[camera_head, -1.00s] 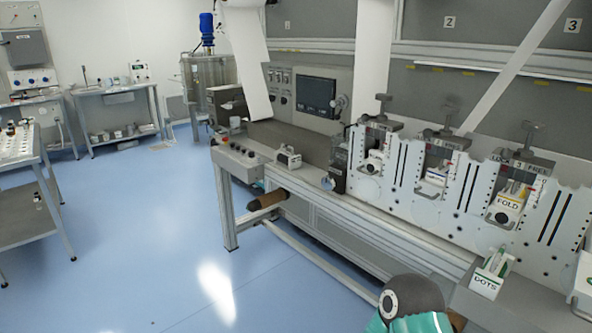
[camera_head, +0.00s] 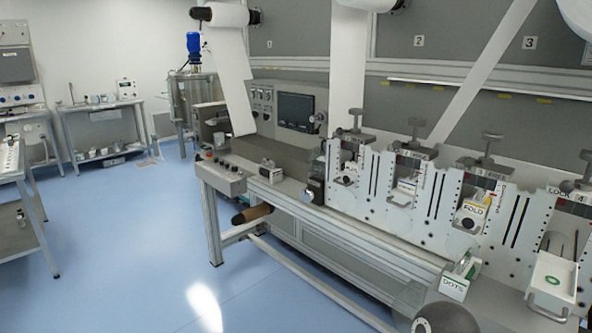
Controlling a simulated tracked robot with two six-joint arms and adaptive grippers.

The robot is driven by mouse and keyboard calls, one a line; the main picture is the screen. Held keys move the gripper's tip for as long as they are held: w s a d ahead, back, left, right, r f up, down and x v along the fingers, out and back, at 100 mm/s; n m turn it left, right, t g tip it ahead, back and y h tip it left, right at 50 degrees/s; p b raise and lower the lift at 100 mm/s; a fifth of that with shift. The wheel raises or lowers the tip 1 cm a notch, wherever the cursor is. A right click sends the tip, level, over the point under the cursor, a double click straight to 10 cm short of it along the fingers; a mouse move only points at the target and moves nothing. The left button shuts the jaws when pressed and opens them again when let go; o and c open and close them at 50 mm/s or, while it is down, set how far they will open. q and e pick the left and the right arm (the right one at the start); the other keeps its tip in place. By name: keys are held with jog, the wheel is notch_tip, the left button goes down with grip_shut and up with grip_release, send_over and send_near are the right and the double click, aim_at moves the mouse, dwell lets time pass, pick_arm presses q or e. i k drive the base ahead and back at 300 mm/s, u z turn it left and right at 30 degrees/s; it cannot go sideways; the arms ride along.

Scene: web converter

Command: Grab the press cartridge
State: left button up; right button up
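I cannot tell which unit is the press cartridge; no label "PRESS" is readable. A white cartridge marked FOLD (camera_head: 472,213) sits in one station of the converter. A white cartridge marked DOTS (camera_head: 455,286) rests on the front ledge. Neither gripper is in view; only a dark round arm joint of mine shows at the bottom.
The long converter bench (camera_head: 330,225) runs from centre left to lower right. Side tables (camera_head: 105,125) and a steel tank (camera_head: 195,95) are behind on the left. The blue floor (camera_head: 130,250) is clear at left.

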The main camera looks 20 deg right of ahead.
aim_at(272, 173)
jog(key=z, duration=0.4)
jog(key=i, duration=2.05)
jog(key=u, duration=0.65)
